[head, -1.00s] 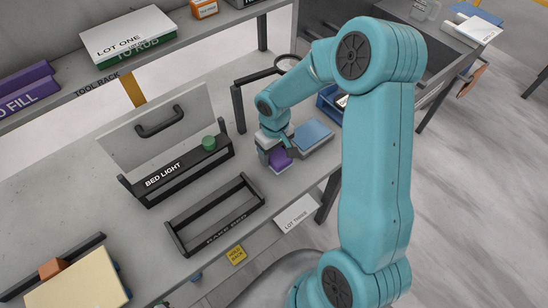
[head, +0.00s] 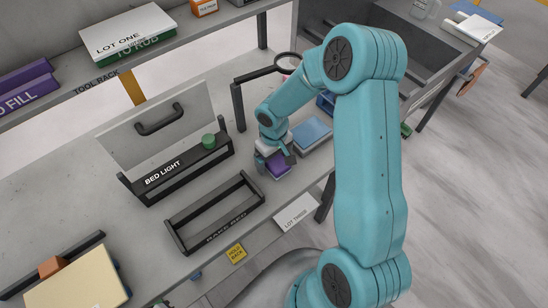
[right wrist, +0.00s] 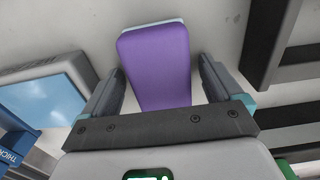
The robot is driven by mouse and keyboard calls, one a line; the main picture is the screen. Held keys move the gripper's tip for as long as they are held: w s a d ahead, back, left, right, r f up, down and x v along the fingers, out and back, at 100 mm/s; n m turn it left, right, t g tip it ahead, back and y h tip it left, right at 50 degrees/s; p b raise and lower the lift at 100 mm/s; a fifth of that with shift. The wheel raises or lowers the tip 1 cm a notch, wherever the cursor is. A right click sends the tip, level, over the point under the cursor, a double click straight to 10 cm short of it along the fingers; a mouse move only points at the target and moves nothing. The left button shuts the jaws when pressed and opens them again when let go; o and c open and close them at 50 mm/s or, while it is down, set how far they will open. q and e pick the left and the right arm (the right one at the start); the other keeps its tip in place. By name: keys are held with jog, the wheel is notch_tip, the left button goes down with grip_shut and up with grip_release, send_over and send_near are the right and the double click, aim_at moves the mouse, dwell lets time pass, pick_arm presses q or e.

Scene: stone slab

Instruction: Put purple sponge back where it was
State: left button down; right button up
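The purple sponge (head: 278,168) has a pale underside and rests on the stone slab (head: 95,215) near its front edge, right of the empty black rack. My right gripper (head: 275,160) is low over it. In the right wrist view the sponge (right wrist: 157,60) lies between the two fingers (right wrist: 158,90), with a gap showing on each side. The fingers are open around it. The gripper hides part of the sponge in the head view. My left gripper is not in view.
A blue-topped block (head: 311,132) lies just right of the gripper. The empty black rack (head: 214,215) and a bed light box (head: 165,175) with a green knob stand left. A black post frame (head: 238,108) rises behind. Bare slab lies around the sponge.

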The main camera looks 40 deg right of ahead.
jog(key=shift+r, duration=0.1)
jog(key=shift+r+p, duration=0.25)
jog(key=shift+p, duration=0.1)
notch_tip(320, 180, up, 12)
jog(key=b, duration=0.1)
jog(key=shift+b, duration=0.35)
jog(key=shift+f, duration=0.15)
jog(key=shift+s, duration=0.1)
